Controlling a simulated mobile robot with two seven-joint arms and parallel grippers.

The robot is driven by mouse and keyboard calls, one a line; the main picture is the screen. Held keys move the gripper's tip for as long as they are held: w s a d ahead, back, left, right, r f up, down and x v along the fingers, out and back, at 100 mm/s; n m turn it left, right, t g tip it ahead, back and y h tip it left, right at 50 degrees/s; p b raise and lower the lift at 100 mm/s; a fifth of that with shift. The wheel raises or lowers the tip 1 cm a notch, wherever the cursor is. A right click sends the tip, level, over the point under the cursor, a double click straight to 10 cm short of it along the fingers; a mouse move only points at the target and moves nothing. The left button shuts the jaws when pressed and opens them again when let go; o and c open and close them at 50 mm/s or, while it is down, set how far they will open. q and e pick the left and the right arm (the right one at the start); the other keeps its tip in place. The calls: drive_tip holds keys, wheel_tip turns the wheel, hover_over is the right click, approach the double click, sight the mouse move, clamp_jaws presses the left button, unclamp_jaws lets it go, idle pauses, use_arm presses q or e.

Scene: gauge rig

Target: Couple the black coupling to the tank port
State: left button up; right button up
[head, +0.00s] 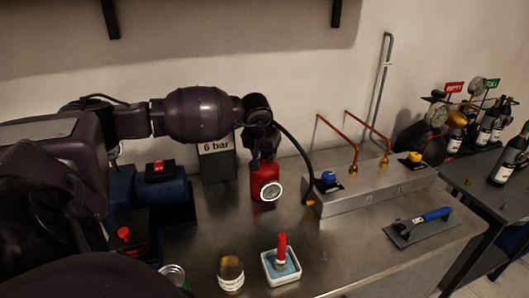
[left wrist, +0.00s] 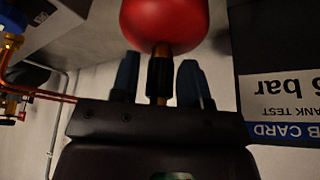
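The red tank (head: 264,180) stands on the metal bench with a round white gauge on its front; its red body shows in the left wrist view (left wrist: 165,22). A brass stem, the tank port (left wrist: 161,50), comes from the tank. The black coupling (left wrist: 160,76) sits in line with the stem and appears to meet it; how far it is seated I cannot tell. My left gripper (head: 263,150) is over the tank. In the left wrist view its two blue fingers (left wrist: 158,80) stand either side of the coupling with gaps, so it looks open. My right gripper is out of view.
A black hose (head: 301,155) arcs from my left wrist area to the metal manifold (head: 370,188) on the right. A "6 bar" card (head: 217,147) stands behind.

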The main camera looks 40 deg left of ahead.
use_arm(q)
drive_tip(key=o, duration=0.5)
drive_tip(key=shift+o, duration=0.3)
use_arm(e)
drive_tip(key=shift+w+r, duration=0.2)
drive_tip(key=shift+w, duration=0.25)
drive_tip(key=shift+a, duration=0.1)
use_arm(q)
drive_tip(key=shift+r, duration=0.25)
drive_tip(key=v, duration=1)
drive_tip(key=shift+r, duration=0.15)
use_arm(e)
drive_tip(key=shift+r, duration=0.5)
use_arm(q)
drive_tip(key=shift+s+d+p, duration=0.1)
drive_tip(key=shift+s+p, duration=0.05)
drive_tip(key=shift+p, duration=0.15)
